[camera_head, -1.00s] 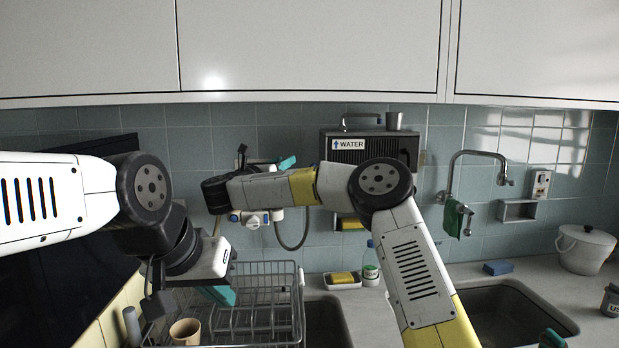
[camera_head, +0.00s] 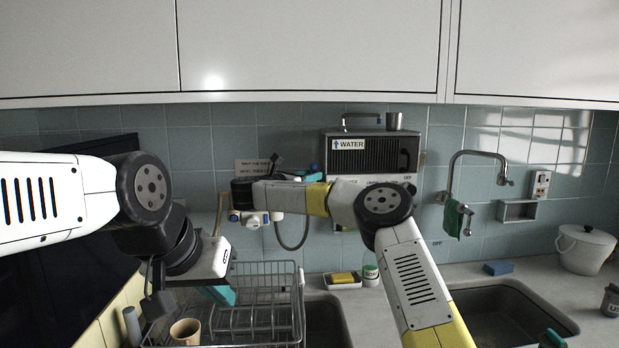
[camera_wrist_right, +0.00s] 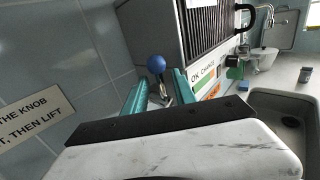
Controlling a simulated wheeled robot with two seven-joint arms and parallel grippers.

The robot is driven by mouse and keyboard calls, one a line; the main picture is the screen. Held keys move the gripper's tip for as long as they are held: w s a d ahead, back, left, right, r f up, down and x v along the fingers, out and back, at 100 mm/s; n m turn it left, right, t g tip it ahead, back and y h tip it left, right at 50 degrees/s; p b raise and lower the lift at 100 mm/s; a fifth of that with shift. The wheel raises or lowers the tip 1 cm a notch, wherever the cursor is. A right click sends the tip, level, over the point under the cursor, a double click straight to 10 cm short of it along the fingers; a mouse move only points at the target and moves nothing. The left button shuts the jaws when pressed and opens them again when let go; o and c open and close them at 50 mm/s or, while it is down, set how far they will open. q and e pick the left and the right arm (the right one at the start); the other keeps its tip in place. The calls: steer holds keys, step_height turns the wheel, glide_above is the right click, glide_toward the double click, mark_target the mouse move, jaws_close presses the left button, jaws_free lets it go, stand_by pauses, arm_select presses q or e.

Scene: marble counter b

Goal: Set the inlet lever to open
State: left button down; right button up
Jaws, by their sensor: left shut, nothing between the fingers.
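The lever with a round blue knob (camera_wrist_right: 156,64) stands out near the wall below the water unit in the right wrist view. My right gripper (camera_wrist_right: 160,84) is open, with its teal fingers on either side of the lever's metal stem. I cannot tell whether they touch it. My left gripper (camera_head: 221,295) is shut and empty above the dish rack.
A wall sign (camera_wrist_right: 30,122) mentions the knob and lifting. A metal cup (camera_head: 394,121) stands on the unit. Below are a wire dish rack (camera_head: 283,268), a tan cup (camera_head: 185,331), a sponge dish (camera_head: 343,281), a bottle and two sinks. A tap (camera_head: 475,153) is at right.

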jaws_close()
steer(key=shift+r, duration=0.2)
stand_by(1.1)
